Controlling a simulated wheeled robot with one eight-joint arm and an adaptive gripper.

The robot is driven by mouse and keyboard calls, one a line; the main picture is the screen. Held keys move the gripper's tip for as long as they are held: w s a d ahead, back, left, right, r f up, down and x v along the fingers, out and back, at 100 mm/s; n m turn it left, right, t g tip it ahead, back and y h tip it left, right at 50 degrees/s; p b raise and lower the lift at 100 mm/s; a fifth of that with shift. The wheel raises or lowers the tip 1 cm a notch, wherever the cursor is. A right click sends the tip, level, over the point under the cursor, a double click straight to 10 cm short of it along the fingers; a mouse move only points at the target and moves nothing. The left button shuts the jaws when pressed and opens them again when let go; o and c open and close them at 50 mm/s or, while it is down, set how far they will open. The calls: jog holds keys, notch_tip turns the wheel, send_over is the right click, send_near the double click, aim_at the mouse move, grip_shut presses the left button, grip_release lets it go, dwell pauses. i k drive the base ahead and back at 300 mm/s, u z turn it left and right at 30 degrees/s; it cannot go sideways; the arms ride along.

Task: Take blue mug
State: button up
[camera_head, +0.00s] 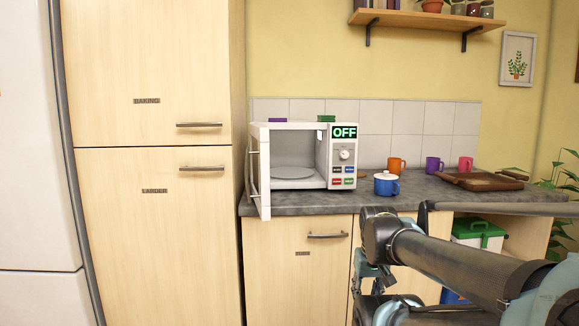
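A small blue vessel (386,187) with a white top and a side handle stands on the grey counter, just right of the microwave. It is the only blue mug-like thing in view; its white top looks like a lid. My gripper (370,274) seems to be at the end of my arm, in front of the counter and below its edge, under the blue vessel in the picture. It is apart from the vessel. Its fingers are small and partly hidden by my arm, so their opening does not show clearly.
The microwave (344,187) has its door open to the left, reads OFF and holds only a plate. Orange (396,165), purple (432,164) and pink (465,164) mugs stand farther back. A wooden board (482,181) lies at right. A tall cupboard (150,230) rises at left.

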aim_at(381, 187)
jog(key=z, duration=1.05)
jog(key=k, duration=1.5)
jog(key=u, duration=1.3)
jog(key=i, duration=1)
jog(key=z, duration=0.05)
